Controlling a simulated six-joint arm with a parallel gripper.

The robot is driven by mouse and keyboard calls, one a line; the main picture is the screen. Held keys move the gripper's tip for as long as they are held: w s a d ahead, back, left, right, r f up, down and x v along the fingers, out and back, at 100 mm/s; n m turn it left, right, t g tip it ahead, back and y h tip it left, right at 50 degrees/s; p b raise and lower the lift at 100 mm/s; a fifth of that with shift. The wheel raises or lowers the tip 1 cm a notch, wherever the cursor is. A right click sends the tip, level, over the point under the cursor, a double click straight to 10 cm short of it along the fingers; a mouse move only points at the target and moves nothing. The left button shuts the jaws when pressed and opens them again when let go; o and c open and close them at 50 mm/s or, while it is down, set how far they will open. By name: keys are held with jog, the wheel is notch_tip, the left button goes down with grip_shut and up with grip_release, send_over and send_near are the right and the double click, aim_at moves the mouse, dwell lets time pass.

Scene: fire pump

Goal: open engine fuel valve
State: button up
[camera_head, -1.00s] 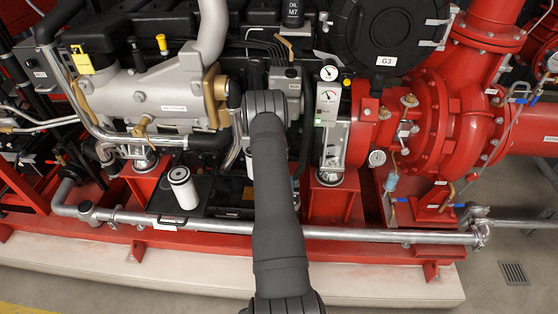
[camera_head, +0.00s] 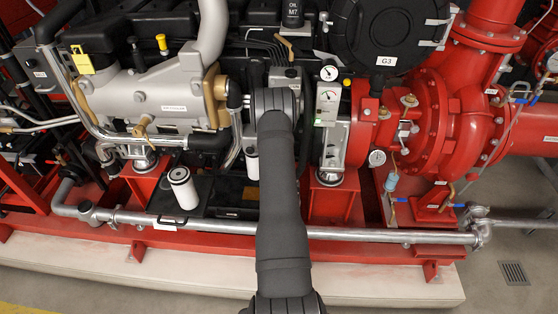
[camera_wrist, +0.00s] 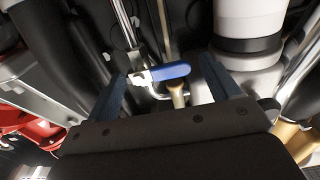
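In the wrist view, the fuel valve's blue lever handle (camera_wrist: 168,73) lies roughly crosswise on a small metal fitting (camera_wrist: 140,78), with a brass-coloured part below it. My gripper (camera_wrist: 172,85) is open, with one finger left of the handle and one to its right. The fingers are apart from each other and nothing is clamped between them. Whether a finger touches the handle cannot be told. In the head view, my dark arm (camera_head: 278,190) covers this part of the engine, so the valve and gripper are hidden there.
In the wrist view, a white and black cylinder (camera_wrist: 248,30) stands close to the right finger. Dark hoses and metal pipes (camera_wrist: 125,25) crowd the left and top. In the head view, a long metal pipe (camera_head: 380,235) runs along the red base, and a white filter (camera_head: 183,188) stands left.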

jog(key=c, duration=0.8)
jog(key=shift+f+n, duration=0.2)
jog(key=shift+n, duration=0.5)
jog(key=o, duration=1)
jog(key=shift+c, duration=0.2)
jog(key=s, duration=1.7)
jog(key=shift+s, duration=0.25)
